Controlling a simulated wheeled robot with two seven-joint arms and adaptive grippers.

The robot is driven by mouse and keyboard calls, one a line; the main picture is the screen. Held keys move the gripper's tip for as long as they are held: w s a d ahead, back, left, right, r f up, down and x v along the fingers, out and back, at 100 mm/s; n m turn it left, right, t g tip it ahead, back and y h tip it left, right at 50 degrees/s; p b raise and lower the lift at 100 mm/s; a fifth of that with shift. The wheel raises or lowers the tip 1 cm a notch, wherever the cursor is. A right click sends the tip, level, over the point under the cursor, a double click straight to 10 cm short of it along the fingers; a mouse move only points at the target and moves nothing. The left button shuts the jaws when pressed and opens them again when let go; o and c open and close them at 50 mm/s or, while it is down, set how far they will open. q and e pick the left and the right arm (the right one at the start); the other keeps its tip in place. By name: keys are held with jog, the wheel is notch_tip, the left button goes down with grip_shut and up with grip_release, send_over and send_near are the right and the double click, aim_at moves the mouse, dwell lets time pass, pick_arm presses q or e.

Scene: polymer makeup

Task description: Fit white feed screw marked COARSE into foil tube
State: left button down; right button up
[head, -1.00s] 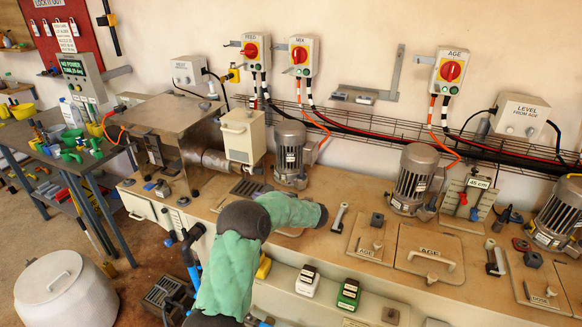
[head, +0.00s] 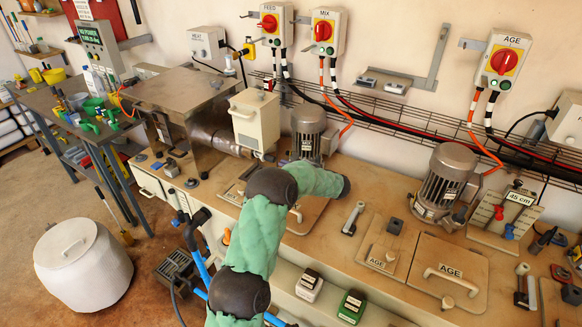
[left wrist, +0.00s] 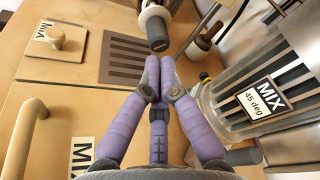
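My left arm in its green sleeve reaches over the bench in the head view; its gripper is hidden there behind the arm. In the left wrist view my left gripper (left wrist: 159,62) has purple fingers, with the tips together and nothing visible between them. Just beyond the tips is a dark rounded end with a white ring (left wrist: 154,14); I cannot tell whether it is the feed screw. A shiny metal cylinder (head: 222,138) lies left of the white box; I cannot tell whether it is the foil tube. No COARSE marking is readable. My right gripper is not in view.
The MIX motor (left wrist: 262,98) stands close to the right of my left gripper. A slotted grille (left wrist: 142,58) lies ahead and a knobbed lid (left wrist: 58,40) at left. AGE lids (head: 448,272) are further right on the bench. A white bin (head: 82,265) stands on the floor.

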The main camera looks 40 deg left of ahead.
pick_arm(q)
jog(key=shift+x, duration=1.35)
jog(key=shift+s+a+b, duration=0.15)
jog(key=shift+a+b, duration=0.15)
jog(key=shift+a, duration=0.8)
jog(key=shift+s+a+b, duration=0.1)
jog(key=shift+a+b, duration=0.2)
jog(key=shift+a, duration=0.8)
jog(key=shift+w+d, duration=0.15)
jog(key=shift+d, duration=1.35)
send_near(274, 160)
jog(key=f+v, duration=0.1)
jog(key=v, duration=0.2)
jog(key=shift+d+r, duration=0.25)
jog(key=shift+r, duration=0.05)
